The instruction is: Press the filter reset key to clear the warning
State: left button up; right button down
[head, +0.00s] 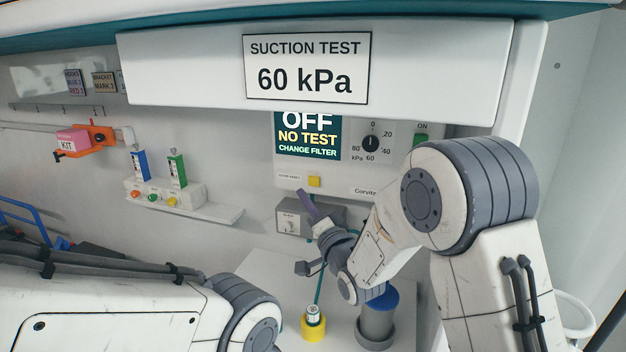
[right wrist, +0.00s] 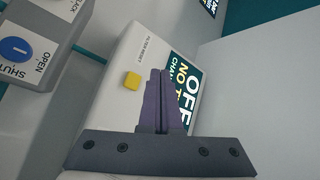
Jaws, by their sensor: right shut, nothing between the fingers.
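The yellow filter reset key (head: 314,182) sits low on the front of the white suction unit (head: 352,178), beside a small label. It also shows in the right wrist view (right wrist: 132,81), left of my finger tips. The unit's screen (head: 308,136) reads OFF, NO TEST, CHANGE FILTER. My right gripper (head: 304,196) has purple fingers, shut and empty, just below and left of the key in the head view. In the right wrist view the shut fingers (right wrist: 159,73) overlap part of the screen; I cannot tell whether they touch the unit. My left gripper is out of view.
The unit also carries a dial (head: 370,143) and a green ON switch (head: 421,140). A grey box (head: 290,222) is below the unit. A yellow-based bottle (head: 313,322) and a grey canister with a blue lid (head: 377,322) stand on the white worktop (head: 262,285).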

aim_at(309, 179)
jog(key=shift+w+d, duration=0.25)
jog(key=shift+w, duration=0.55)
jog(key=shift+w+d, duration=0.3)
jog(key=shift+w, duration=0.5)
jog(key=shift+w+d, duration=0.25)
jog(key=shift+w, duration=0.55)
jog(key=shift+w, duration=0.1)
jog(key=shift+w+d, duration=0.1)
jog(key=shift+w, duration=0.2)
jog(key=shift+w+d+b, duration=0.15)
jog(key=shift+w+b, duration=0.3)
dwell(0.7)
jog(key=shift+s, duration=0.1)
jog(key=shift+s+a+b, duration=0.25)
jog(key=shift+s+b, duration=0.15)
jog(key=shift+s, duration=0.35)
